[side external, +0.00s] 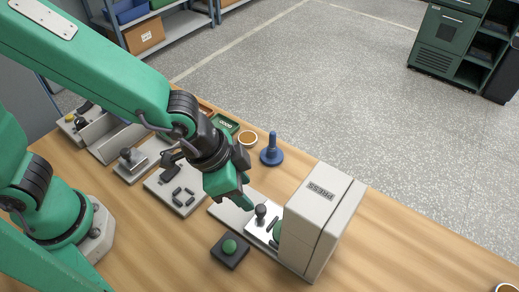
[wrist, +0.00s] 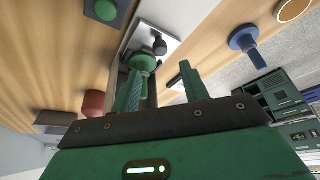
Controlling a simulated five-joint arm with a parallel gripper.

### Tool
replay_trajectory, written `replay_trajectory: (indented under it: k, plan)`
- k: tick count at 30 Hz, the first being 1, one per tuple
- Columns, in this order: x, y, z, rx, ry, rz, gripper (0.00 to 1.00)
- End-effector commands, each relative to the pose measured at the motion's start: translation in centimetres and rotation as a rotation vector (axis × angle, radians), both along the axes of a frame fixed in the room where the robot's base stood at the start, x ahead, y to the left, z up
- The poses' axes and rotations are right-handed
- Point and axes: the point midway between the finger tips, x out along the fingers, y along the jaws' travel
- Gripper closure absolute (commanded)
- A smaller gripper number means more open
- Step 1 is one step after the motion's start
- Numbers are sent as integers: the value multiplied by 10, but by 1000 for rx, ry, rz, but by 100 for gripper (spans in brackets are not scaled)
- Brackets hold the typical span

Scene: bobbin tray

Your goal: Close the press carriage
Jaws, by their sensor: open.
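The press (side external: 322,208) is a pale block with PRESS on its top. Its carriage, a bright metal plate (side external: 258,228) with a dark upright knob (side external: 261,211), sticks out to the left of the housing. A green part (side external: 277,233) shows at the housing's edge, partly hidden. My gripper (side external: 243,202) is open, pointing down just left of the knob. In the wrist view my two fingers (wrist: 160,75) are spread, and the knob (wrist: 159,46) shows beyond them. A green round piece (wrist: 143,62) appears beside the left finger; I cannot tell whether they touch.
A green button on a dark box (side external: 230,248) sits in front of the carriage. A blue peg on a round base (side external: 271,153) and an orange-topped dish (side external: 248,138) stand behind. Several fixtures and trays line the bench to the left.

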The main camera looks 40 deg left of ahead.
Motion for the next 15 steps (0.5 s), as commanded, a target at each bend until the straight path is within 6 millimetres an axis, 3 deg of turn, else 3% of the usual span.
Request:
replay_trajectory:
  k: [15]
  plan:
    - [9, -9, -33, 4, 2, -1, 55]
